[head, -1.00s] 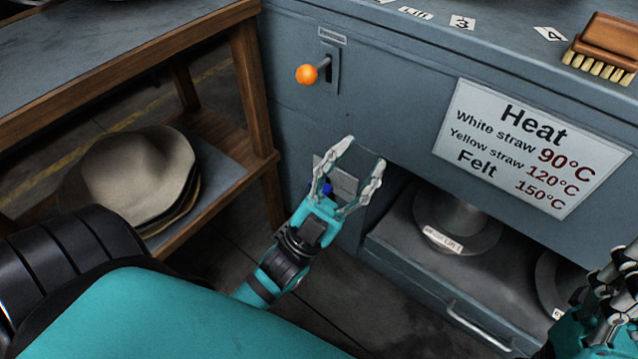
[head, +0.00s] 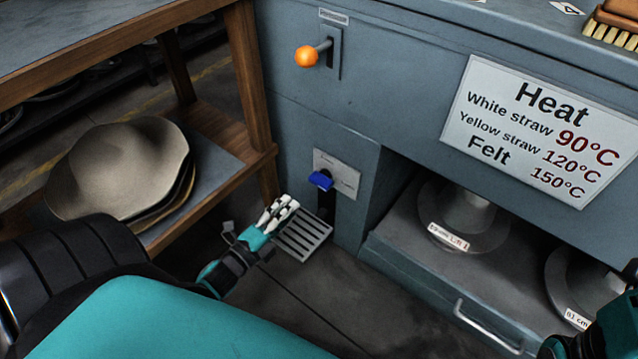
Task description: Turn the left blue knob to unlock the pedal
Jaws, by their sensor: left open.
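The blue knob (head: 321,180) sits on a grey metal plate (head: 341,183) low on the press cabinet's front, and it points up and to the left in the picture. A grey slatted pedal (head: 303,236) lies below it near the floor. My left gripper (head: 287,204) is below and left of the knob, apart from it, in front of the pedal's upper left part. It holds nothing; its fingers look close together from this angle. My right gripper is not clearly visible; only a teal and black part of that arm shows at the lower right edge.
A lever with an orange ball (head: 307,56) is above the knob. A wooden shelf (head: 258,160) with stacked hats (head: 125,170) stands close on the left. An open drawer (head: 400,238) with hat blocks juts out on the right. A heat sign (head: 540,130) is above it.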

